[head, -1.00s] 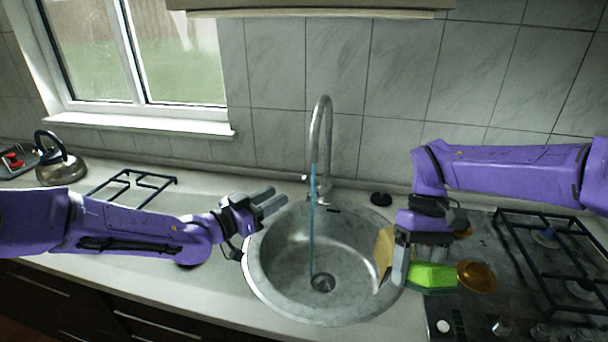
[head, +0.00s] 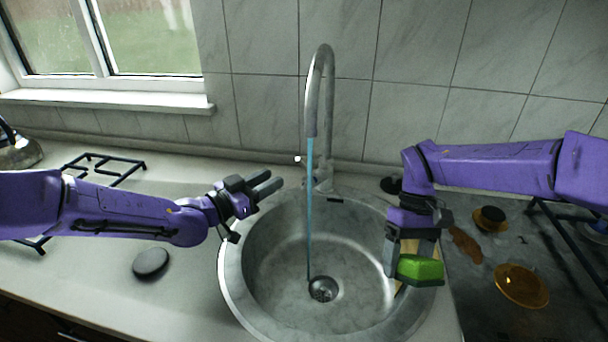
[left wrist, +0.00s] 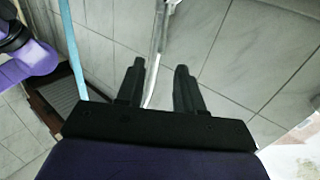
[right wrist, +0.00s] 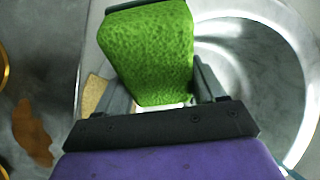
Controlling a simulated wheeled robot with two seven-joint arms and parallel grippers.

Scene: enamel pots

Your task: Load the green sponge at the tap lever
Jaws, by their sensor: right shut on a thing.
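My right gripper (head: 408,262) is shut on the green sponge (head: 420,268) and holds it over the right rim of the sink. The sponge also fills the space between its fingers in the right wrist view (right wrist: 150,52). The tap (head: 320,110) stands behind the sink, and a thin blue stream of water (head: 309,210) falls from its spout to the drain. The small tap lever (head: 298,160) seems to be at the left of the tap base. My left gripper (head: 268,185) is open and empty, left of the stream and near the tap base.
The round steel sink (head: 270,265) lies in the middle. A tan board-like piece (head: 407,246) is partly hidden behind my right gripper. An amber dish (head: 521,286) and a brown stain (head: 466,245) are on the right. A dark round disc (head: 151,263) lies on the left counter.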

